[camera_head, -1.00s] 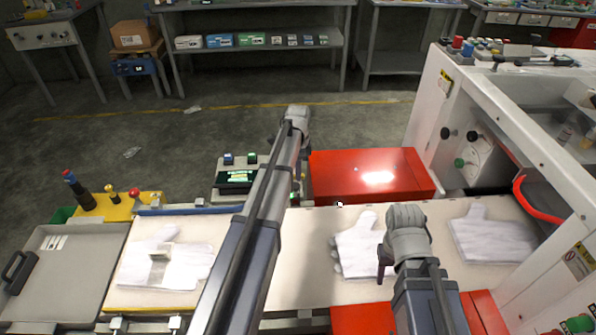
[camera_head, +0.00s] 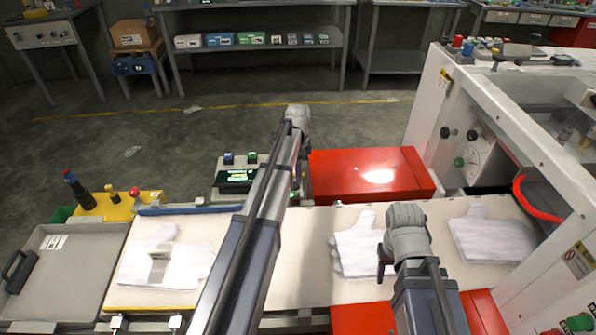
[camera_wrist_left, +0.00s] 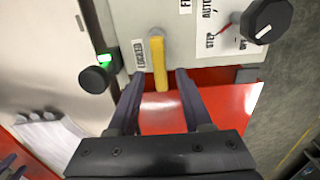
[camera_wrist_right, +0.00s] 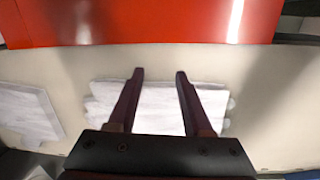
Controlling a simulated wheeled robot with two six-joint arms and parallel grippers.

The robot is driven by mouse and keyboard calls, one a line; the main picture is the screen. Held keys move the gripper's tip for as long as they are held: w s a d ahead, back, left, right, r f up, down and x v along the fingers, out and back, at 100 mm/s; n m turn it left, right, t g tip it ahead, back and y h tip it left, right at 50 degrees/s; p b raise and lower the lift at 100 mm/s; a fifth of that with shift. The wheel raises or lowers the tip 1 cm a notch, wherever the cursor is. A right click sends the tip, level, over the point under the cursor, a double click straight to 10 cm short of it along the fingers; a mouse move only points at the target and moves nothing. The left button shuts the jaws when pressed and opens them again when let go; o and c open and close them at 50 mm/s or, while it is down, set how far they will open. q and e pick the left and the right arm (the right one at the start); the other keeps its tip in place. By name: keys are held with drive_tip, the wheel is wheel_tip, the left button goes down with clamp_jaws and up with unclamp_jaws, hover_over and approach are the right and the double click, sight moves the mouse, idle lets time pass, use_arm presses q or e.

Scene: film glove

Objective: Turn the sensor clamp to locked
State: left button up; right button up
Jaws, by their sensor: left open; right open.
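The sensor clamp appears to be the yellow lever (camera_wrist_left: 159,62) on a grey panel in the left wrist view. A label reading LOCKED (camera_wrist_left: 140,54) is beside it on the left. My left gripper (camera_wrist_left: 159,76) is open, with one finger on each side of the lever's lower part. I cannot tell whether either finger touches it. In the head view my left arm hides the lever. My right gripper (camera_wrist_right: 160,73) is open and empty above a white glove (camera_wrist_right: 160,108) on the belt; in the head view it is right of centre (camera_head: 384,266).
A black knob (camera_wrist_left: 94,79) with a green light is left of the lever; a black selector (camera_wrist_left: 266,19) is right. A red box (camera_head: 370,172) stands behind the pale belt (camera_head: 300,260). Gloves lie along the belt. A white machine (camera_head: 440,110) stands at right.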

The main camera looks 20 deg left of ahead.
use_arm(q)
drive_tip(key=shift+r+p, duration=3.9)
drive_tip(key=shift+r, duration=0.05)
use_arm(e)
wheel_tip(320, 180, up, 8)
use_arm(q)
drive_tip(key=shift+s+d+f, duration=0.1)
drive_tip(key=shift+s+f, duration=0.05)
use_arm(e)
drive_tip(key=shift+s+f, duration=0.1)
drive_tip(key=shift+f, duration=0.05)
